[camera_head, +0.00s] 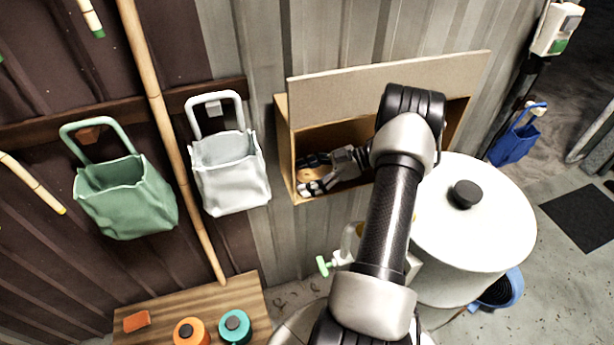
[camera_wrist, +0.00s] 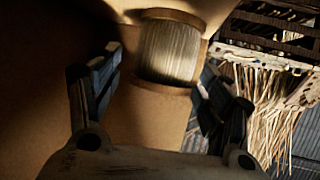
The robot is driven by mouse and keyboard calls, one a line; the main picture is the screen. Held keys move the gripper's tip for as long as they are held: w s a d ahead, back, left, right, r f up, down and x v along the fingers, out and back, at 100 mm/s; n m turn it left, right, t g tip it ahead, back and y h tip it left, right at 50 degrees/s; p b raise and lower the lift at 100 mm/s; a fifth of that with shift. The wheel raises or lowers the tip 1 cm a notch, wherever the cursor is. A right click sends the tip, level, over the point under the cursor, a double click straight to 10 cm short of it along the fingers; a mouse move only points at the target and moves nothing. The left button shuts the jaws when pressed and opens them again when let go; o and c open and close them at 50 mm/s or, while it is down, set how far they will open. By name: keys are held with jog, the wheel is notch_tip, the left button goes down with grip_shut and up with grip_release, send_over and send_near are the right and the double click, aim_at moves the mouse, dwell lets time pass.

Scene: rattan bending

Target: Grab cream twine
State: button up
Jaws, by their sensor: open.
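The cream twine (camera_wrist: 168,52) is wound on a spool with tan end flanges. In the wrist view it stands ahead of my gripper (camera_wrist: 160,66), between the two spread dark fingers, with visible space on both sides. My gripper is open and does not hold it. In the head view my gripper (camera_head: 313,173) reaches into the open wooden wall box (camera_head: 283,130). A small tan part of the spool (camera_head: 304,177) shows between the fingers there; most of it is hidden.
A raised board (camera_head: 390,85) covers the box's upper front. A white drum (camera_head: 470,240) stands right of my arm. White (camera_head: 230,175) and green (camera_head: 125,195) bags hang at left. Orange (camera_head: 188,332) and teal (camera_head: 235,327) spools sit on a wooden table (camera_head: 165,312) below.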

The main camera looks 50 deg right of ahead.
jog(key=shift+c, duration=0.2)
jog(key=c, duration=1.2)
jog(key=shift+o, duration=0.2)
